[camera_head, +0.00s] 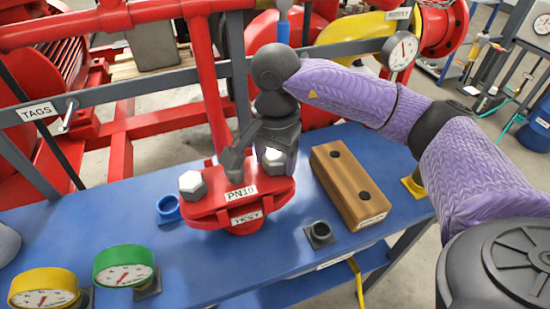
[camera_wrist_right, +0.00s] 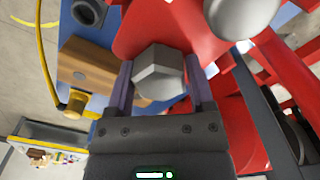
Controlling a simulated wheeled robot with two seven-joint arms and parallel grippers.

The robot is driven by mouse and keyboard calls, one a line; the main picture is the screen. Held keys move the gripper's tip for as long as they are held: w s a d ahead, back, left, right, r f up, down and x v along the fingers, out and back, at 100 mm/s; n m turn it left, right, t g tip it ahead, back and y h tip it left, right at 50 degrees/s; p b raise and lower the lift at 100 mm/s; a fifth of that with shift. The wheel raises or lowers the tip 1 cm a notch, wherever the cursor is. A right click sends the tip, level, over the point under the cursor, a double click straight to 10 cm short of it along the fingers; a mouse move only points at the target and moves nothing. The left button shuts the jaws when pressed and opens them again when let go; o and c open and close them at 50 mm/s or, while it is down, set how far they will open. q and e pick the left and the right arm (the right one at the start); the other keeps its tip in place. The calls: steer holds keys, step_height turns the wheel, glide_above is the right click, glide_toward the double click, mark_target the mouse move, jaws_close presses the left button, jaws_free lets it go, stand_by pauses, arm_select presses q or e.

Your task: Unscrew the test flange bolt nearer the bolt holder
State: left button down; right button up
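The red test flange (camera_head: 212,211), labelled PN10 and TEST, stands on the blue bench. One silver hex bolt head (camera_head: 192,185) sits on its left side. The other bolt head (camera_head: 274,157), nearer the wooden bolt holder (camera_head: 345,185), is partly covered by my right gripper (camera_head: 262,150). In the right wrist view this bolt head (camera_wrist_right: 159,72) fills the space between the two fingers of the right gripper (camera_wrist_right: 160,85), which appear to touch its sides. The bolt holder has two round holes, both empty. My left gripper is not in view.
A blue ring (camera_head: 168,209) and a dark square socket (camera_head: 320,234) sit on the blue bench (camera_head: 215,265). A green gauge (camera_head: 124,266) and yellow gauge (camera_head: 44,289) stand front left. Red pipes and a grey rail (camera_head: 175,78) run close behind the flange.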

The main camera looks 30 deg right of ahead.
steer(key=o, duration=0.3)
steer(key=shift+o, duration=0.2)
step_height(320, 180, up, 9)
steer(key=shift+r+p, duration=0.1)
steer(key=shift+p, duration=1.15)
steer(key=shift+r, duration=0.4)
